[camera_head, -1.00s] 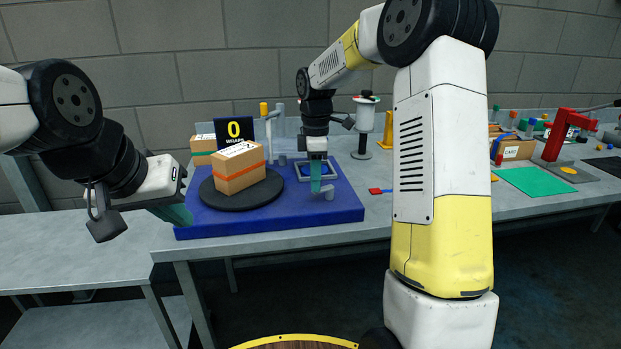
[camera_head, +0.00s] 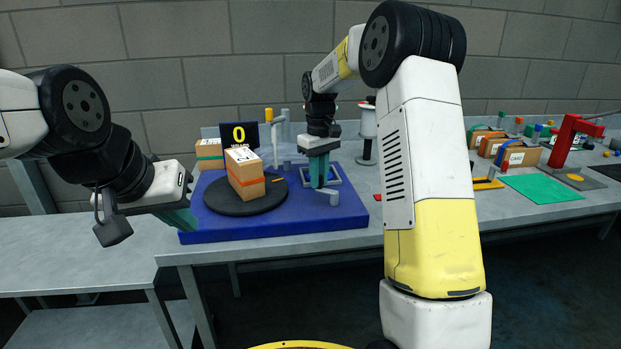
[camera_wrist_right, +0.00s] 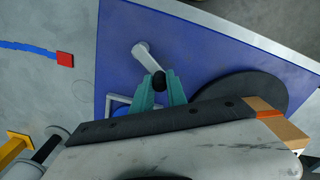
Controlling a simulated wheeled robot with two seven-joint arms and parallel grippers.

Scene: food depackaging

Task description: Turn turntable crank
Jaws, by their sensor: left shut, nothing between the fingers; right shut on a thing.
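The turntable (camera_head: 220,203) is a black disc on a blue base (camera_head: 350,212), with a brown box (camera_head: 245,178) with an orange stripe on it. The grey crank (camera_head: 333,196) is at the right part of the base. In the right wrist view the crank arm (camera_wrist_right: 147,58) runs to a dark knob (camera_wrist_right: 159,82) between the teal fingertips. My right gripper (camera_head: 319,178) points down and is shut on this knob; it also shows in the wrist view (camera_wrist_right: 158,92). My left gripper (camera_head: 185,218) is shut and empty, at the left front of the base.
A black display (camera_head: 239,135) reading 0 stands behind the turntable. Another striped box (camera_head: 208,152) is at the back left of the base. A spool-like stand (camera_head: 367,130) is behind my right arm. A green mat (camera_head: 540,188) and a red press (camera_head: 566,140) are further right.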

